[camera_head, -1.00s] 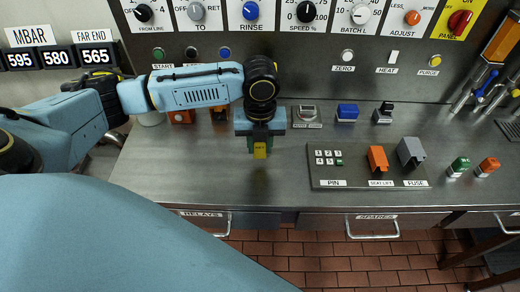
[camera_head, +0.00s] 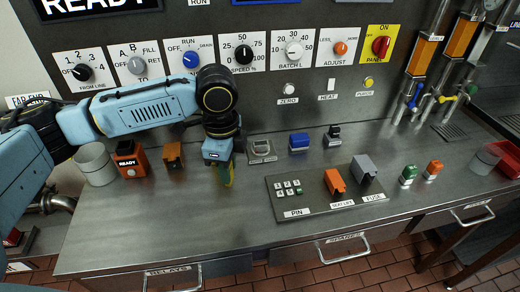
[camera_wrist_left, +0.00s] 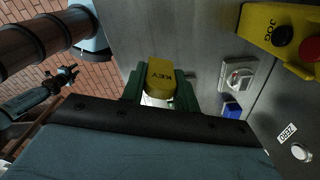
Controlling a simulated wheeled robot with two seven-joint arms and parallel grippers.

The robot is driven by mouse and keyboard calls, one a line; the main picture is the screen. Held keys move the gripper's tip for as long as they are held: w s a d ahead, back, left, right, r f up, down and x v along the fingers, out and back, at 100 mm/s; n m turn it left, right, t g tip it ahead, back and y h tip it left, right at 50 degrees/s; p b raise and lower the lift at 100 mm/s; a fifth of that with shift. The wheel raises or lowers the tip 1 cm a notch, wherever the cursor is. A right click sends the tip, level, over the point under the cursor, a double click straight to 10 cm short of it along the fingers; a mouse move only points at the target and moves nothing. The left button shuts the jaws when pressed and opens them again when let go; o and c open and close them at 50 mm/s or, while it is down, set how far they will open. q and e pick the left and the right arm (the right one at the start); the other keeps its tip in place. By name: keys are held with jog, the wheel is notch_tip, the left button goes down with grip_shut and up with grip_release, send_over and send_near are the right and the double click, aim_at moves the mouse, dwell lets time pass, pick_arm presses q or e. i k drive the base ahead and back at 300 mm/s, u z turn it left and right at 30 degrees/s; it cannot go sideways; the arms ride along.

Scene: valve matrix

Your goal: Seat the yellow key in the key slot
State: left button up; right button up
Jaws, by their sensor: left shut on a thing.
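The yellow key (camera_wrist_left: 159,78), marked KEY, is between the green fingers of my left gripper (camera_wrist_left: 160,92), which is shut on it. In the head view the left gripper (camera_head: 222,176) points down over the bench, with the yellow key (camera_head: 231,176) partly hidden by the fingers. A grey fitting with a label (camera_head: 261,149) stands just to the right of the gripper; it also shows in the left wrist view (camera_wrist_left: 238,76). I cannot read its label or tell whether it is the key slot. The key is apart from it.
A blue block (camera_head: 299,142) and a dark button (camera_head: 333,135) stand right of the grey fitting. A panel (camera_head: 290,210) with keypad, orange and grey covers lies in front. Orange boxes (camera_head: 173,155) and a grey cylinder (camera_head: 96,164) stand left. The bench front is clear.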

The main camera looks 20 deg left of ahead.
aim_at(261, 145)
jog(key=z, duration=0.55)
jog(key=k, duration=1.25)
jog(key=z, duration=0.9)
jog(key=i, duration=1.45)
jog(key=u, duration=0.6)
jog(key=i, duration=1.2)
jog(key=u, duration=1.6)
jog(key=i, duration=0.5)
jog(key=u, duration=0.45)
